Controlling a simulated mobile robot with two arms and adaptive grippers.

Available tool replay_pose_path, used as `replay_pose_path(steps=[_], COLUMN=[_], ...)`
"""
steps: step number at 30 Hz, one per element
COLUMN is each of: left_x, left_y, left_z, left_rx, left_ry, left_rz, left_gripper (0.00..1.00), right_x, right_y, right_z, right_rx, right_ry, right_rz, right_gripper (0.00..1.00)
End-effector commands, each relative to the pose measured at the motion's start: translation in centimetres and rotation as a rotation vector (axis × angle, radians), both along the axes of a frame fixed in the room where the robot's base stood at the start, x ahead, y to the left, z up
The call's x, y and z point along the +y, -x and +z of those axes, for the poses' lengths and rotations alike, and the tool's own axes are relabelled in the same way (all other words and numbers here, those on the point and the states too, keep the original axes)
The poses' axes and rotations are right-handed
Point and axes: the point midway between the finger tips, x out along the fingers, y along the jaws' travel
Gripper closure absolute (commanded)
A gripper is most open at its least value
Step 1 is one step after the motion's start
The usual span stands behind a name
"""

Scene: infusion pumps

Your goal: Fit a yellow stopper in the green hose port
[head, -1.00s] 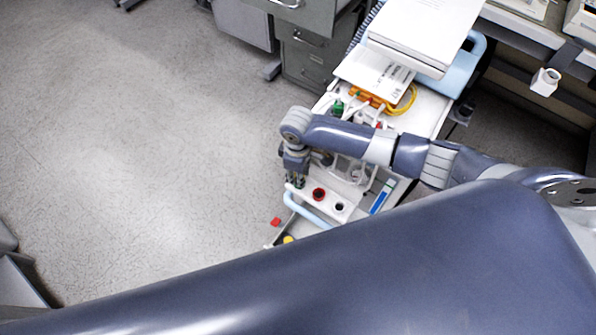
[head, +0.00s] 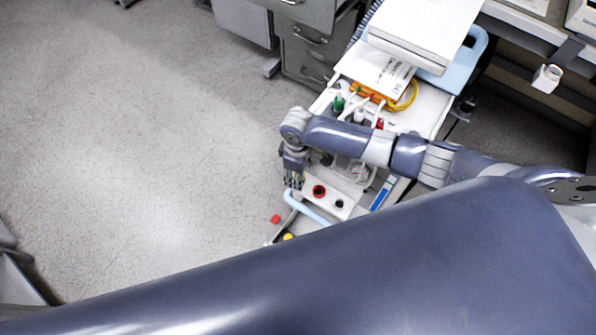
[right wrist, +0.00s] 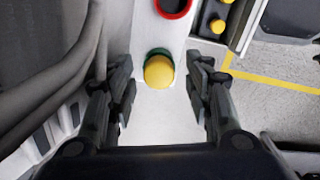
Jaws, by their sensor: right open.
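The green port (right wrist: 153,51) shows in the right wrist view as a green rim on the white panel. A yellow stopper (right wrist: 158,72) sits at it, its round head covering most of the port, so how deep it sits is hidden. My right gripper (right wrist: 160,95) is open, with one finger on each side of the stopper and a gap to it on both sides. In the head view my right gripper (head: 293,183) is over the left end of the white panel. My left gripper is not in view.
A red port (head: 319,191) and a dark port (head: 339,204) lie right of the gripper. Several yellow stoppers (right wrist: 218,26) lie in a tray beside the panel. A red piece (head: 275,219) and a light-blue handle (head: 307,209) are near the cart's front. The floor at left is clear.

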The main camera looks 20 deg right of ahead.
Motion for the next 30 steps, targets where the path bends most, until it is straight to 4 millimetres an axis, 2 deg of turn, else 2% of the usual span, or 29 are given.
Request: replay_pose_path(steps=[5, 8, 21, 25, 30], left_x=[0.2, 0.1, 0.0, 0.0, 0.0], left_y=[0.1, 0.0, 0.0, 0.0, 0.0], left_z=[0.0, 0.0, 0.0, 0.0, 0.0], left_rx=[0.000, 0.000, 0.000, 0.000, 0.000], left_ry=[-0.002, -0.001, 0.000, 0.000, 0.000], left_rz=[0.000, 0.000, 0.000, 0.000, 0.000], left_gripper=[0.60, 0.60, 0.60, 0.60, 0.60], right_x=[0.0, 0.0, 0.0, 0.0, 0.0], right_y=[-0.2, -0.2, -0.1, -0.1, 0.0], right_z=[0.4, 1.5, 10.1, 11.5, 12.0], right_rx=[-0.003, -0.004, -0.003, -0.003, 0.000], right_ry=[0.000, -0.001, -0.002, 0.000, 0.000], right_rz=[0.000, 0.000, 0.001, -0.001, 0.000], right_gripper=[0.52, 0.52, 0.52, 0.52, 0.52])
